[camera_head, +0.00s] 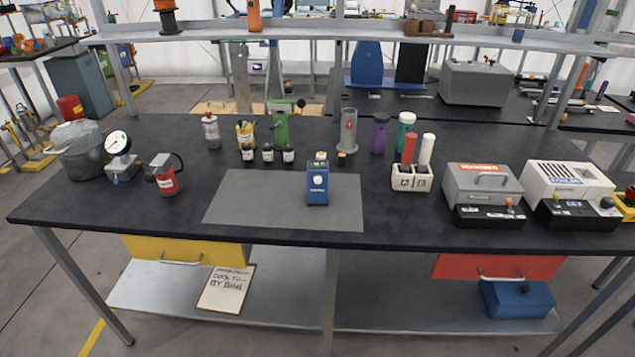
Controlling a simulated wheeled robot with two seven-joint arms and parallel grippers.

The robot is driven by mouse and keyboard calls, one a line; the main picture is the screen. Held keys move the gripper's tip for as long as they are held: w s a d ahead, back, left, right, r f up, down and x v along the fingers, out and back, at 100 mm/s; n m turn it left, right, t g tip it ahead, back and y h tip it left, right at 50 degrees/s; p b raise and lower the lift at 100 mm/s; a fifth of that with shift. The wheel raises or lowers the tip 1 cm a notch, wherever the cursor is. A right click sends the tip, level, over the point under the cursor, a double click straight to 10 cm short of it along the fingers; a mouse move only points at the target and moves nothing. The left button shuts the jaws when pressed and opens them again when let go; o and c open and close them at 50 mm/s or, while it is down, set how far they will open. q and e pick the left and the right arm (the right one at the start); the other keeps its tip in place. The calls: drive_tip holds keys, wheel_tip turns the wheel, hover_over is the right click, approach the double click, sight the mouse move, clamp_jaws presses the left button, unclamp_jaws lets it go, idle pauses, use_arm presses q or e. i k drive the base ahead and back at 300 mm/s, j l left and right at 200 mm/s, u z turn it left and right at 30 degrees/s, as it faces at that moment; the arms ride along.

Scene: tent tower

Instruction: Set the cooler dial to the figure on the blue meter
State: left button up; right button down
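The blue meter (317,187) stands on a grey mat at the middle of the table. It has a pale round face or knob and a small item on top; no figure on it is readable. Neither of my grippers is in view.
A white holder (411,178) bears red and white cylinders. Small jars, bottles, a gauge (118,143) and a bucket stand left and behind. A written clipboard (226,290) lies below. The mat's left half (250,200) is clear.

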sight(607, 204)
drive_tip(key=z, duration=1.5)
drive_tip(key=i+l+u, duration=0.45)
drive_tip(key=i+l, duration=0.35)
